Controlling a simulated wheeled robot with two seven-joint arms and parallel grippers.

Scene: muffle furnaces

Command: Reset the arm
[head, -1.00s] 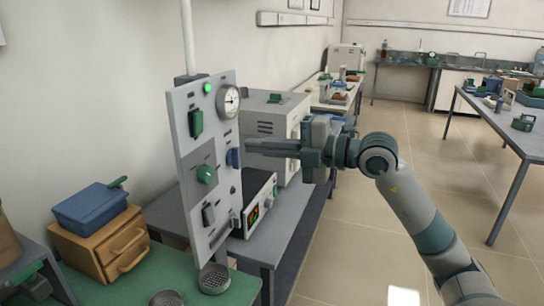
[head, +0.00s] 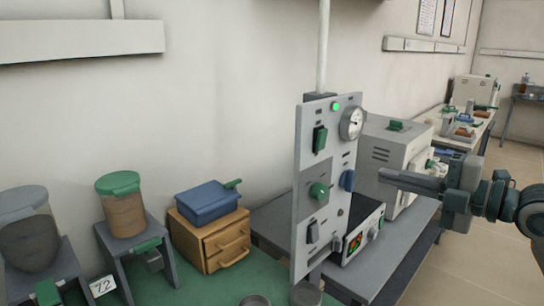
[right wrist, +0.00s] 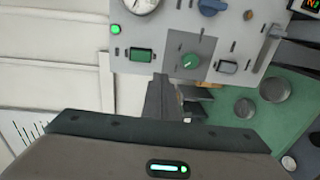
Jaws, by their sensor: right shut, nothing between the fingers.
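My right gripper (head: 384,175) comes in from the right in the head view, its fingers shut and empty, pointing left at the upright grey control panel (head: 308,225). A small gap shows between the fingertips and the panel's blue knob (head: 347,180). In the right wrist view the shut fingers (right wrist: 160,100) are in front of the panel (right wrist: 185,15), which appears rotated. The panel also has a lit green lamp (head: 335,106), a gauge (head: 352,123), a green switch (head: 320,139) and a green knob (head: 319,191). My left gripper is out of view.
A furnace (head: 385,155) and a box with a lit display (head: 357,240) stand behind the panel. A wooden drawer box (head: 222,245) carries a blue container (head: 207,203). A lidded jar (head: 123,210) stands at the left. Floor at the far right looks clear.

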